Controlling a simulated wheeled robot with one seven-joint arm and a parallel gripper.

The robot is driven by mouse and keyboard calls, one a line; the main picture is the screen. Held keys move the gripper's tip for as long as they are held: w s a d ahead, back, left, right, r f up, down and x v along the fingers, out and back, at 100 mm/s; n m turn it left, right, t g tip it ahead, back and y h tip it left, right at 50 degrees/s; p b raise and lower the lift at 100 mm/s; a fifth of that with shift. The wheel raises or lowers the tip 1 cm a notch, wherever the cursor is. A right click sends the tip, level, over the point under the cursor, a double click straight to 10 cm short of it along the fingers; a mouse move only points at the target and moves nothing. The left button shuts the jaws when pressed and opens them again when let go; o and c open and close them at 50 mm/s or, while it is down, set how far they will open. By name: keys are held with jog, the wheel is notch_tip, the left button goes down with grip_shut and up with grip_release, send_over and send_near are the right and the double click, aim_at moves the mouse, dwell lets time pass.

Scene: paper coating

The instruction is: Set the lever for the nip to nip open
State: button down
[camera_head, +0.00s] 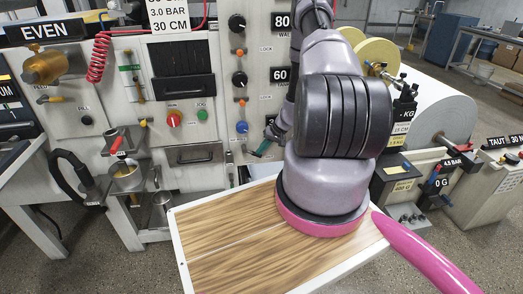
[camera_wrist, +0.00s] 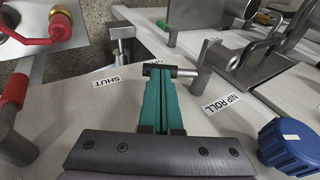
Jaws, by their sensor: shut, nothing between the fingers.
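The nip lever (camera_wrist: 187,72), a short metal bar with a dark end, lies across my fingertips in the wrist view. A grey post (camera_wrist: 214,62) stands at its right end. A "SHUT" label (camera_wrist: 120,81) is to its left, a "NIP ROLL" label (camera_wrist: 222,103) to its lower right. Another label (camera_wrist: 158,62), beginning with O, is mostly hidden behind the bar. My gripper (camera_wrist: 160,76) has teal fingers, shut together and empty, right at the lever's dark end; I cannot tell whether they touch it. In the head view my gripper (camera_head: 262,149) is at the panel beside my arm; the lever is not clear there.
A blue knob (camera_wrist: 288,143) is close to the right of my gripper; it also shows on the panel (camera_head: 241,127). A red handle (camera_wrist: 60,24) and a metal bracket (camera_wrist: 122,42) are at the upper left.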

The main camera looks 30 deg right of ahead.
jog(key=shift+f, duration=0.1)
jog(key=shift+f+t+y, duration=0.3)
jog(key=shift+f+y, duration=0.5)
jog(key=shift+y, duration=0.4)
jog(key=f+y, duration=0.1)
jog(key=f+t+y, duration=0.1)
jog(key=y, duration=0.1)
jog(key=shift+w+a+f+m, duration=0.1)
jog(key=shift+a+f+m, duration=0.05)
jog(key=shift+a+m, duration=0.25)
jog(key=shift+w+a+f, duration=0.15)
jog(key=shift+a+f, duration=0.3)
jog(key=shift+f, duration=0.05)
jog(key=shift+w+a+f, duration=0.15)
jog(key=shift+a+f, duration=0.3)
jog(key=shift+f, duration=0.05)
jog(key=shift+w+a+f, duration=0.1)
jog(key=shift+a+f, duration=0.15)
jog(key=shift+a, duration=0.35)
jog(key=shift+d, duration=0.1)
send_near(260, 157)
jog(key=a+f, duration=0.1)
jog(key=f, duration=0.1)
jog(key=shift+w+a+f, duration=0.15)
jog(key=shift+a+f, duration=0.15)
jog(key=shift+a, duration=0.1)
